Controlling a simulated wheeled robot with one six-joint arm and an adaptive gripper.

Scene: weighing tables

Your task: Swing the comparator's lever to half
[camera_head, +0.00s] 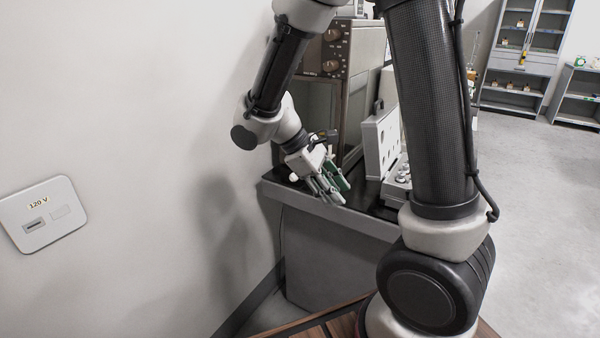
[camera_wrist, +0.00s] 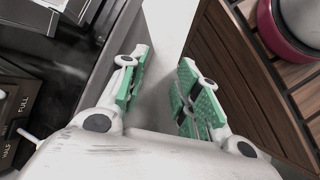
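In the wrist view, a dark panel (camera_wrist: 12,95) at the left edge carries the words FULL and HALF. A short pale rod (camera_wrist: 28,135), which looks like the lever, sticks out beside these labels, close to HALF; its base and exact setting are cut off or unclear. My gripper (camera_wrist: 162,78) is open, with green pads apart and nothing between them. The panel and rod lie to its left, apart from the fingers. In the head view my gripper (camera_head: 335,188) is over the front edge of the dark-topped table; the lever cannot be made out there.
The grey table (camera_head: 335,212) stands by the wall. A large cabinet with knobs (camera_head: 335,70) is behind my gripper. A pale upright panel (camera_head: 382,140) and a pale instrument (camera_head: 398,185) stand to its right. A wooden slatted surface (camera_wrist: 235,75) shows at right in the wrist view.

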